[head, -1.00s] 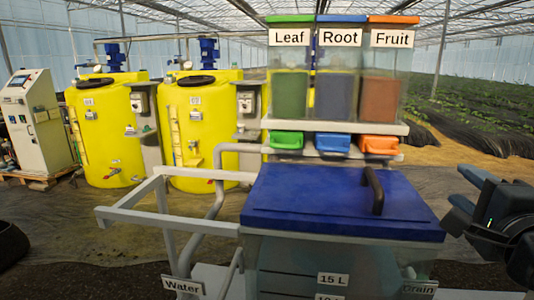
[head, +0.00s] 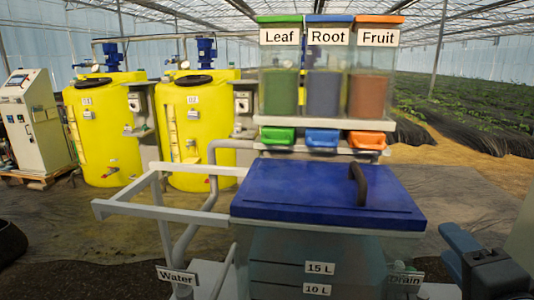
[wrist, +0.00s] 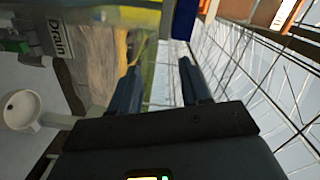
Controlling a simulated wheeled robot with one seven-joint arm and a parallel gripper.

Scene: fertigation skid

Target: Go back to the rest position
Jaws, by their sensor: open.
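My gripper (wrist: 160,85) shows in the wrist view with its two dark fingers apart and nothing between them. In the head view part of my gripper is at the lower right edge, right of the tank and near the Drain label (head: 405,279); its fingertips are hard to make out there. The tank (head: 330,262) has its blue lid (head: 300,195) lying shut on top, with a dark handle (head: 359,187) at the right.
Leaf (head: 279,92), Root (head: 323,94) and Fruit (head: 368,96) hoppers stand behind the tank. A grey pipe frame (head: 140,209) juts out left. Yellow tanks (head: 104,135) and a control cabinet (head: 38,125) stand farther back. Open ground lies at the right.

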